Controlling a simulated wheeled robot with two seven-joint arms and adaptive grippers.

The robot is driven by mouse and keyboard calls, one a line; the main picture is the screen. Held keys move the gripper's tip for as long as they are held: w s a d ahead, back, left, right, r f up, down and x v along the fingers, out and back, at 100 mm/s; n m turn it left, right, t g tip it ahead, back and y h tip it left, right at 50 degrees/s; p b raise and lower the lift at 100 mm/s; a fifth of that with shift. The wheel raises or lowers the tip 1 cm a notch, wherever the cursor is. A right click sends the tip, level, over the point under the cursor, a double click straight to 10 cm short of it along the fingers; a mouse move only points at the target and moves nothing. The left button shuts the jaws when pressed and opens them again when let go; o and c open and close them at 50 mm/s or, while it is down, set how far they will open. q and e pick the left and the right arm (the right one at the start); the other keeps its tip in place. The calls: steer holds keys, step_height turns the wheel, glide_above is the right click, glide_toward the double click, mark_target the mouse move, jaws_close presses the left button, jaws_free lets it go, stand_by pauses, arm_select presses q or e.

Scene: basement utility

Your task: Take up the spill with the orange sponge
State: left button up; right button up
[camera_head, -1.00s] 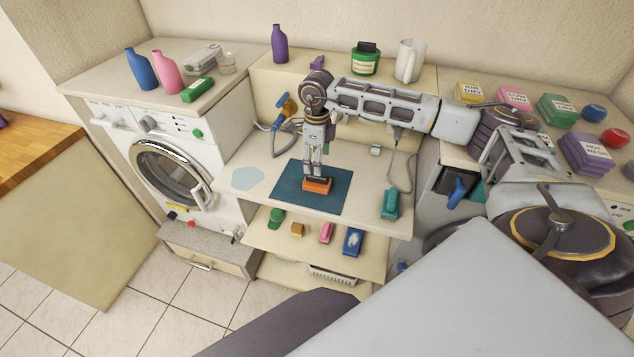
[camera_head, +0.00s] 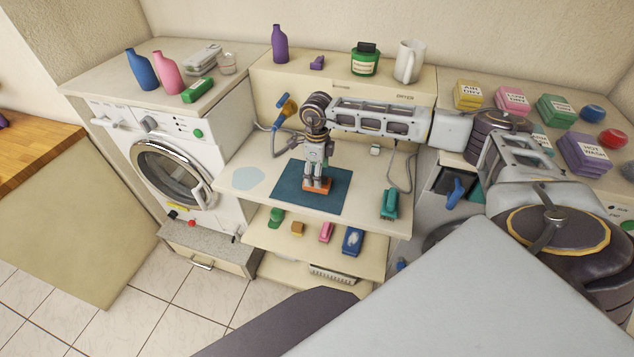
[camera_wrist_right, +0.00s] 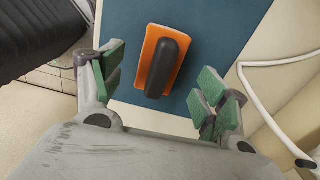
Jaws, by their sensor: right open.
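The orange sponge (camera_head: 317,190), with a dark handle on top, lies on the dark blue mat (camera_head: 290,197). In the right wrist view the sponge (camera_wrist_right: 150,50) lies slightly tilted on the mat (camera_wrist_right: 215,35), ahead of and between the fingers. My right gripper (camera_head: 317,184) points down just above the sponge. In the wrist view my right gripper (camera_wrist_right: 160,88) is open, its green-padded fingers apart and clear of the sponge. The pale blue spill (camera_head: 248,179) is on the shelf top, left of the mat. My left gripper is not in view.
A teal brush (camera_head: 389,204) stands at the right end of the worktop (camera_head: 372,185). A cable (camera_head: 408,172) hangs near it. The washing machine (camera_head: 185,165) is to the left. Several small items sit on the shelf below. The worktop between spill and mat is clear.

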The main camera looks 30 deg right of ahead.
step_height(320, 180, down, 3)
steer(key=shift+r+p, duration=0.1)
steer(key=shift+p, duration=0.2)
steer(key=shift+f, duration=0.6)
steer(key=shift+c, duration=0.2)
steer(key=c, duration=1.1)
steer(key=shift+o, duration=0.2)
step_height(320, 180, up, 10)
steer(key=shift+b, duration=0.65)
